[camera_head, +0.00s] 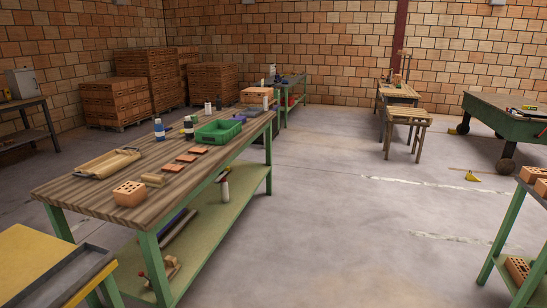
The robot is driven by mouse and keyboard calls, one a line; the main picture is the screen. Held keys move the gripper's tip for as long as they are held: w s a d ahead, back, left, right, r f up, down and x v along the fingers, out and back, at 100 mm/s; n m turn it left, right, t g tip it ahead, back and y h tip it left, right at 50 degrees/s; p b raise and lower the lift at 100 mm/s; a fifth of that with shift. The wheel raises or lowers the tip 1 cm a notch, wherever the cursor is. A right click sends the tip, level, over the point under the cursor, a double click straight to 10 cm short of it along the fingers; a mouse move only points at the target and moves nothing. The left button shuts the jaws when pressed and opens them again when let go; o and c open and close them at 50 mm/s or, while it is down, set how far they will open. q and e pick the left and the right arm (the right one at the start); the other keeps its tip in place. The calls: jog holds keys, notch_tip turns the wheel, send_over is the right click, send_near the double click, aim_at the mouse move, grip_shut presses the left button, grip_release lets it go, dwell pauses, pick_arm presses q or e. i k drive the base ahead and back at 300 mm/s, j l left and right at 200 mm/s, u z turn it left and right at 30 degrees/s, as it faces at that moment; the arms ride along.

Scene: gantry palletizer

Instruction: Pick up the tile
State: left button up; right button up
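Several small flat pieces that look like tiles lie in a row on the long wooden workbench (95,198) at the left. The nearest is an orange-red tile (172,168). Behind it lies another reddish tile (186,158), and then a darker tile (198,150), close to the green crate. They lie flat and apart from each other. I cannot tell which one the task means. Neither of my grippers shows in the head view.
On the bench are a perforated brick (129,194), a wooden tray (108,163), a green crate (217,131) and bottles (188,127). A yellow-topped table (35,258) stands at the near left. A green rack (520,225) stands at the right. The middle floor is clear.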

aim_at(197, 150)
jog(key=i, duration=0.75)
jog(key=i+l+u, duration=0.1)
jog(key=i, duration=0.7)
jog(key=i+l, duration=0.1)
jog(key=i, duration=0.65)
jog(key=j+u, duration=0.05)
